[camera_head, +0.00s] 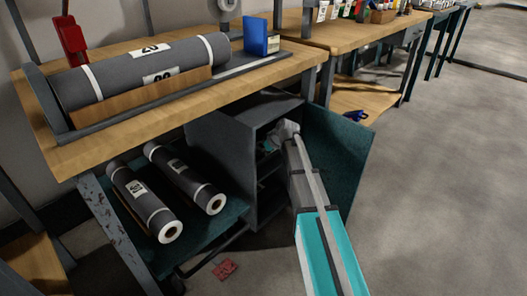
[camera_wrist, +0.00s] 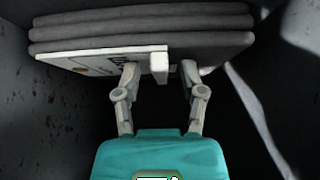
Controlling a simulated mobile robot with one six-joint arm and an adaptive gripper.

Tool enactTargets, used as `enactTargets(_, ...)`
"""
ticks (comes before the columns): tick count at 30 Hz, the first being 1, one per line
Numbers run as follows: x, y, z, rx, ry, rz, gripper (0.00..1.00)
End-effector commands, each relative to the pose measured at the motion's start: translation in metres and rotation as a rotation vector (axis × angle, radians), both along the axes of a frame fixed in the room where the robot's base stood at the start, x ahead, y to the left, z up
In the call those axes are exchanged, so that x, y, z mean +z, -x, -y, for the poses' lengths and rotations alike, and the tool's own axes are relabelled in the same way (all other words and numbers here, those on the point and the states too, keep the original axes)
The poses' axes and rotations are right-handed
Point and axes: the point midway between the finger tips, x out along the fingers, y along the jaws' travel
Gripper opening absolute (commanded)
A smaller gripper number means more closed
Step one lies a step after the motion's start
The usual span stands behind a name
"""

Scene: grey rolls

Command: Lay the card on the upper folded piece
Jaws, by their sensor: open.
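A white card (camera_wrist: 100,59) with dark printed marks and an upright tab lies flat against a dark grey folded piece (camera_wrist: 140,22) with several layers. In the wrist view the layers show above the card, and the two appear to touch. My gripper (camera_wrist: 160,72) is open, with one finger on each side of the card's tab and visible gaps beside it. In the head view my gripper (camera_head: 267,146) is inside the grey cabinet (camera_head: 222,138), where the card and folded piece cannot be made out.
The cabinet's open door (camera_head: 345,150) stands close to the right of my arm. Dark cabinet walls lie around the gripper. Grey rolls (camera_head: 147,205) lie on a lower shelf at left, under a wooden bench (camera_head: 200,102). A red object (camera_head: 225,270) lies on the floor. Open floor is at right.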

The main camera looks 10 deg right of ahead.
Motion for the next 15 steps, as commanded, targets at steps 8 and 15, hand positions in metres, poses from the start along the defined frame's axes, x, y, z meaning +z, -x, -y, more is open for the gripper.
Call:
enactTargets(8,0.002,0.000,0.000,0.000,0.000,0.000,0.53)
enactTargets(15,0.014,0.006,0.003,0.000,0.000,0.000,0.53)
